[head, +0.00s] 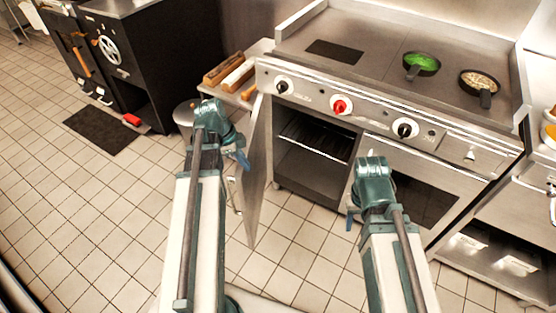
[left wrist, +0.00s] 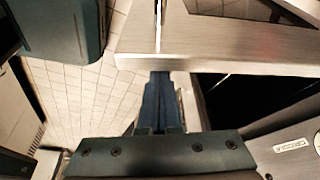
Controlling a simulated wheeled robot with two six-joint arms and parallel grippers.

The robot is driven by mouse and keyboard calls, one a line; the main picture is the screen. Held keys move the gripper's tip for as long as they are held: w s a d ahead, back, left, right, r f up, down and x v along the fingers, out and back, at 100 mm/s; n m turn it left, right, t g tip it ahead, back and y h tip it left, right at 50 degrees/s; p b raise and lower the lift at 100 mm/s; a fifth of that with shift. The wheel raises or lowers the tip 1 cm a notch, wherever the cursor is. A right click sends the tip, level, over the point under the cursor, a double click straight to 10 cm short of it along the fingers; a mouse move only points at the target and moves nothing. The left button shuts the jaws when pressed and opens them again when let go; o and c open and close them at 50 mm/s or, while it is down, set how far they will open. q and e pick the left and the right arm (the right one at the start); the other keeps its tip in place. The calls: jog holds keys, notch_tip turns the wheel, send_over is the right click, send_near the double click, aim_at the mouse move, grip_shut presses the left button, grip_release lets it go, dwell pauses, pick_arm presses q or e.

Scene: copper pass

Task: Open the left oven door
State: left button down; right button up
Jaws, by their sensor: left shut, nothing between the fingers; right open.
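The left oven door (head: 257,185) is a steel panel hinged at the oven's left side. It stands swung wide out towards me, seen nearly edge-on. The left oven cavity (head: 312,150) is exposed, with a wire rack inside. My left gripper (head: 241,159) is at the door's left, outer side, partly hidden by my arm; I cannot tell whether it touches the door. In the left wrist view its blue fingers (left wrist: 160,103) are together and empty, close to a steel edge. My right gripper (head: 350,217) is open, low in front of the range and partly hidden by its arm.
The right oven door (head: 412,195) is closed. The range top holds a pan with green food (head: 422,63) and a pan with pale food (head: 480,82). A side counter with wooden boards (head: 232,74) and a round bin (head: 184,115) stand left.

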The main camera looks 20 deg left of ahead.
pick_arm(q)
jog(key=s+a, duration=0.1)
jog(key=a, duration=1.3)
jog(key=shift+a, duration=0.25)
jog(key=shift+s, duration=0.1)
jog(key=p+v, duration=1.3)
jog(key=shift+r, duration=0.35)
jog(key=shift+a, duration=0.1)
